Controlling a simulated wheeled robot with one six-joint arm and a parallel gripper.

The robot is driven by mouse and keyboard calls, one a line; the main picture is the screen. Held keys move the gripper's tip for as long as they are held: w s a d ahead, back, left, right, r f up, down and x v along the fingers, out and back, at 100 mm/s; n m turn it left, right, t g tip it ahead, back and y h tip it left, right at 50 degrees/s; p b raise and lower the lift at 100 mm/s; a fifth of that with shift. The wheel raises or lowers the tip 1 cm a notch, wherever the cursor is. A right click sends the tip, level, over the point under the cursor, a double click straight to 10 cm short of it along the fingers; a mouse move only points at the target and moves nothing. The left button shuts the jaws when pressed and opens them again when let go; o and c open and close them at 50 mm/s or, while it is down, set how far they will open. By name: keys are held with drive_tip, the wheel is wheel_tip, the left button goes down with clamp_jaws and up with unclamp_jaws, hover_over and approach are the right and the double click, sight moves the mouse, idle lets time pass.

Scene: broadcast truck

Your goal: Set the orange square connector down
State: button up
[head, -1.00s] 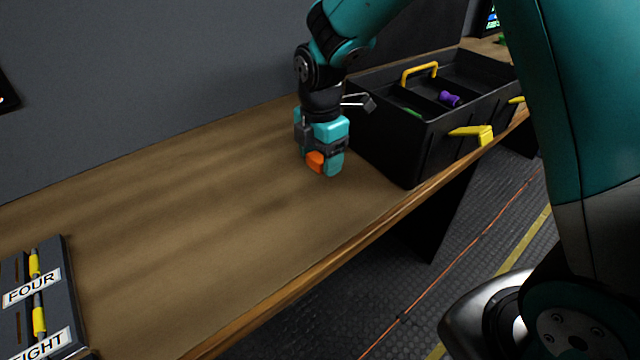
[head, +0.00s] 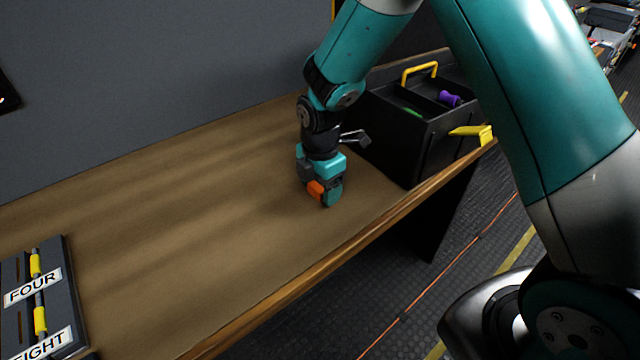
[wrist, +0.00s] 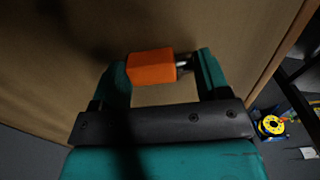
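The orange square connector (head: 316,189) is between the fingers of my gripper (head: 325,194), low over the wooden workbench (head: 190,210). In the wrist view the connector (wrist: 151,67) is an orange block with a short metal end pointing right, spanning most of the gap between the teal fingers. My gripper (wrist: 164,72) appears shut on it. The gripper points down. I cannot tell whether the connector's underside touches the wood.
A black toolbox (head: 400,145) with yellow handle and latch stands right of my gripper, holding a purple item (head: 449,98). A labelled dark panel (head: 65,290) with yellow-marked parts lies front left. The bench between is bare; its front edge is near.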

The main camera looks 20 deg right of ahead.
sight(320, 187)
drive_tip(key=o, duration=0.3)
wheel_tip(320, 187, up, 12)
drive_tip(key=s+a+r+m+y, duration=0.1)
drive_tip(key=s+r+m, duration=0.2)
drive_tip(key=s+m, duration=0.2)
drive_tip(key=s+a+r+m+y, duration=0.1)
drive_tip(key=s+m, duration=0.3)
drive_tip(key=s, duration=0.7)
drive_tip(key=s+a+r+m+y, duration=0.2)
drive_tip(key=s+r+m, duration=0.2)
drive_tip(key=s, duration=0.4)
drive_tip(key=shift+s+a+r+m+b, duration=0.35)
drive_tip(key=shift+s+m+b, duration=0.05)
drive_tip(key=shift+m, duration=0.4)
